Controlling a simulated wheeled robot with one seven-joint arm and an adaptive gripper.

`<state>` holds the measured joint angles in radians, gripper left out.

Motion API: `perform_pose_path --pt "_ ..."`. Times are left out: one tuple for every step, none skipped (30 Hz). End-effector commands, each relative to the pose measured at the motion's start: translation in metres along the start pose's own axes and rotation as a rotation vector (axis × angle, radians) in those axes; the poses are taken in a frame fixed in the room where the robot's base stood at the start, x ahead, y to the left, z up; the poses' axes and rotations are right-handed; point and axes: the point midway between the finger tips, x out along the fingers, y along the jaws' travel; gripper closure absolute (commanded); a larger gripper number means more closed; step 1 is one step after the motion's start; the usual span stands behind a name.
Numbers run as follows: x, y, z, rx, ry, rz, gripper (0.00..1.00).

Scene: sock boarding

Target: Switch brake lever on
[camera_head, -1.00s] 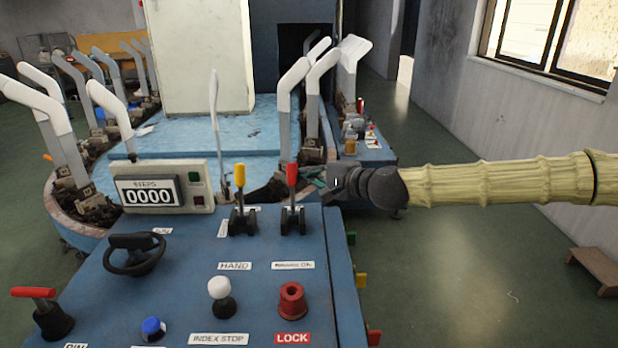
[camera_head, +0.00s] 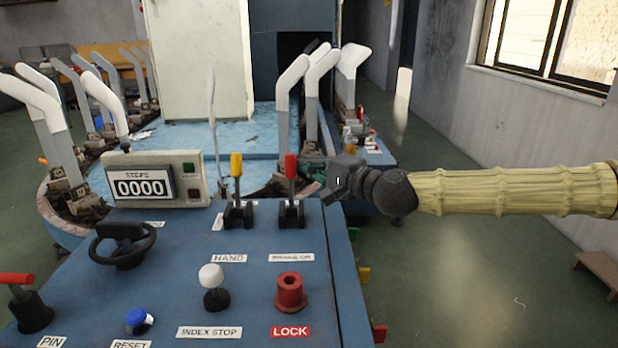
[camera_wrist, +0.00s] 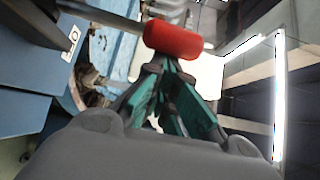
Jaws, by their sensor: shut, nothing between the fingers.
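The brake lever (camera_head: 291,167) has a red grip on a black base and stands roughly upright on the blue panel, behind the "BRAKE ON" label (camera_head: 291,258). My gripper (camera_head: 312,170) reaches in from the right, just beside the red grip. In the wrist view the red grip (camera_wrist: 172,40) lies across the fingertips of my gripper (camera_wrist: 168,66). The fingers are closed together, with nothing between them. I cannot tell whether they touch the grip. The fingertips are small and partly hard to make out in the head view.
A yellow-topped lever (camera_head: 236,167) stands close to the left of the brake lever. A step counter (camera_head: 155,180), a black handwheel (camera_head: 123,246), a white knob (camera_head: 211,278) and a red lock knob (camera_head: 290,291) are on the panel. Several white sock forms stand behind.

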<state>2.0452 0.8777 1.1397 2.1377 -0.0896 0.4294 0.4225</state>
Motion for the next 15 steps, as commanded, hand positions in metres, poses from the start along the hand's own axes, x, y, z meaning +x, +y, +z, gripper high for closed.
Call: perform_pose_path --pt "-0.002 0.008 0.002 -0.017 -0.002 -0.018 1.00" --pt "-0.003 0.008 0.004 -0.027 -0.002 -0.029 1.00" --pt "-0.005 0.007 0.005 -0.042 -0.002 -0.044 1.00" --pt "-0.006 0.007 0.007 -0.052 -0.002 -0.055 1.00" --pt "-0.007 0.007 0.008 -0.062 -0.002 -0.066 1.00" --pt "-0.009 0.007 0.010 -0.077 -0.003 -0.080 1.00" --pt "-0.010 0.007 0.011 -0.087 -0.003 -0.091 1.00" --pt "-0.011 0.007 0.012 -0.098 -0.002 -0.102 1.00" --pt "-0.013 0.007 0.013 -0.112 -0.002 -0.118 1.00" --pt "-0.014 0.007 0.014 -0.122 -0.001 -0.129 1.00" --pt "-0.015 0.006 0.015 -0.133 -0.001 -0.140 1.00" --pt "-0.017 0.006 0.017 -0.147 -0.001 -0.154 1.00" --pt "-0.018 0.006 0.018 -0.157 -0.002 -0.164 1.00" --pt "-0.020 0.006 0.019 -0.168 -0.002 -0.175 1.00" --pt "-0.021 0.006 0.021 -0.180 -0.002 -0.189 1.00"
